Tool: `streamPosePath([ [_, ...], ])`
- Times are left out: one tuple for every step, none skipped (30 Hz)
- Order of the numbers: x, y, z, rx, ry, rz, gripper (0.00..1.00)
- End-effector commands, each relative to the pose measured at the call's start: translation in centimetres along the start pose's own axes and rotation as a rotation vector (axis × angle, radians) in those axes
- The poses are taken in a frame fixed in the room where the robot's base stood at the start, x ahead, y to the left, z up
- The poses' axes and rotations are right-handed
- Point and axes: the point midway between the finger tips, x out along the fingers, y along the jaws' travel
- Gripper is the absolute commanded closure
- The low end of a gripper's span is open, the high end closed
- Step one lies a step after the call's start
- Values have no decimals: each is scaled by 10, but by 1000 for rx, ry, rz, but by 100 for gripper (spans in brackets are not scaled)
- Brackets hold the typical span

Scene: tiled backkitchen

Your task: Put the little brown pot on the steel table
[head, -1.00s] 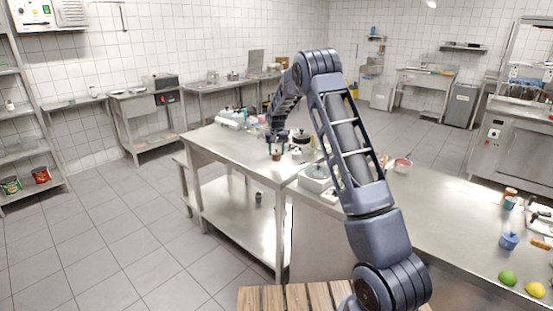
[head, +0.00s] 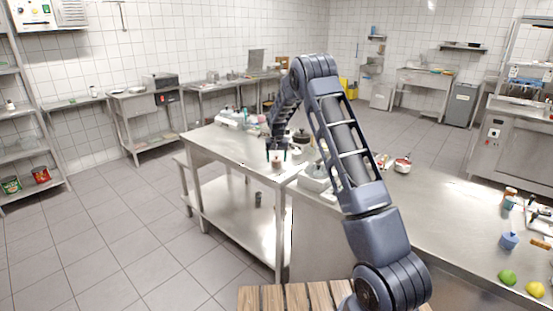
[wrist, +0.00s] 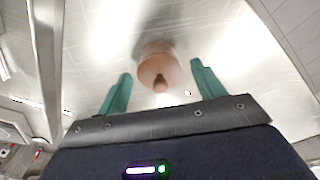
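The little brown pot (head: 277,163) stands on the steel table (head: 225,146), near its front right corner. In the wrist view the pot (wrist: 160,68) is round and pinkish brown, with a darker knob on top, upright on the shiny steel. My gripper (head: 277,154) is just above the pot, pointing down. In the wrist view its two teal fingers (wrist: 160,80) are spread wide on either side of the pot's line, with a gap to the pot on both sides. Nothing is between the fingertips.
A dark-lidded pot (head: 301,137) and a light-coloured container (head: 315,178) stand to the right. Bottles (head: 228,118) and other items crowd the table's back. The table's left front is bare. A counter (head: 430,210) on the right holds a lime (head: 507,277) and a lemon (head: 535,289).

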Motion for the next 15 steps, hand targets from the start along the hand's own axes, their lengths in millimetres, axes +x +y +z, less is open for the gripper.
streamPosePath([
  [0, 0, 0, 0, 0, 0, 32],
  [0, 0, 0, 0, 0, 0, 32],
  [-1, 0, 0, 0, 0, 0, 32],
  [-2, 0, 0, 0, 1, 0, 32],
  [-3, 0, -1, 0, 1, 0, 32],
  [-6, 0, -1, 0, 2, -1, 32],
  [-10, 0, -1, 0, 2, -1, 32],
  [-13, 0, -1, 0, 3, -1, 32],
  [-19, 0, -1, 0, 3, -1, 32],
  [-23, 0, -1, 0, 3, -1, 32],
  [-28, 0, -1, 0, 2, -1, 32],
  [-36, 0, -1, 0, 3, -1, 32],
  [-42, 0, -1, 0, 4, -2, 32],
  [-48, 0, -1, 1, 4, -2, 32],
  [-56, 0, -1, 1, 3, -2, 32],
])
